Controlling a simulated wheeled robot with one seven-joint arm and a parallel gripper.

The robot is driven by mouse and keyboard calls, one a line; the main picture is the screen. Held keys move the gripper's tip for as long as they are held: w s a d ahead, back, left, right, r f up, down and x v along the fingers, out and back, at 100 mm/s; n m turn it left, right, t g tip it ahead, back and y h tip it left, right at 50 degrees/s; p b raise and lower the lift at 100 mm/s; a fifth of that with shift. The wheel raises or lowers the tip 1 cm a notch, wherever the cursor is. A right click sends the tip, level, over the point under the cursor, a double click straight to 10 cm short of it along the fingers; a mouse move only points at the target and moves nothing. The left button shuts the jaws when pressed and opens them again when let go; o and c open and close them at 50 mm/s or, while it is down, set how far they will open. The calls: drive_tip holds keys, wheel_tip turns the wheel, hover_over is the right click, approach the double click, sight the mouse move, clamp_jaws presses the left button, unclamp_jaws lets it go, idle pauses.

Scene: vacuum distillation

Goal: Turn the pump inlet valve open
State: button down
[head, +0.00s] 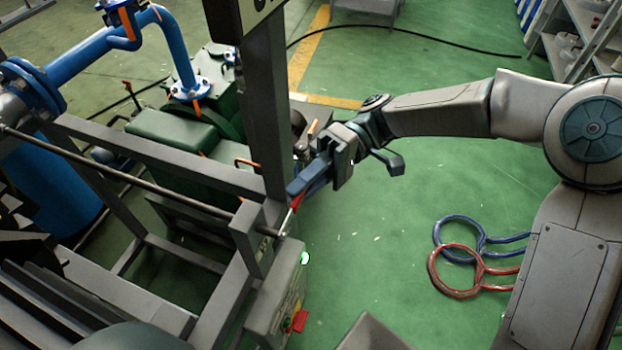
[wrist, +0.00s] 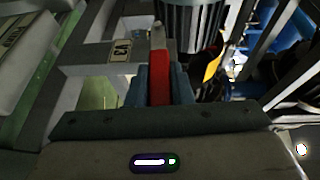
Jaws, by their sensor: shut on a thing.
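My gripper (head: 300,190) is at the right side of the grey metal frame, beside its upright post. Its blue fingers are closed around a red lever handle, which I take to be the pump inlet valve's. Only a small red part of this handle (head: 297,201) shows below the fingers in the head view. In the wrist view the red handle (wrist: 159,86) stands between the two blue fingers, with a pale metal end beyond it. The valve body is hidden, so I cannot tell its position. The green pump (head: 172,135) stands behind the frame.
The grey frame's post (head: 264,110) rises close to my gripper. A blue pipe (head: 180,50) runs down to the pump. A box with a red switch (head: 300,321) is below. Red and blue hose loops (head: 455,272) lie at right. The green floor is otherwise mostly open there.

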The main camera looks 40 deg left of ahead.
idle(0.3)
drive_tip(key=c, duration=1.3)
unclamp_jaws()
drive_tip(key=shift+w, duration=0.1)
drive_tip(key=w, duration=0.4)
drive_tip(key=w+b, duration=0.1)
drive_tip(key=w, duration=0.4)
drive_tip(key=w+r+b, duration=0.1)
drive_tip(key=w, duration=0.3)
drive_tip(key=shift+w+d, duration=0.3)
drive_tip(key=shift+d, duration=0.05)
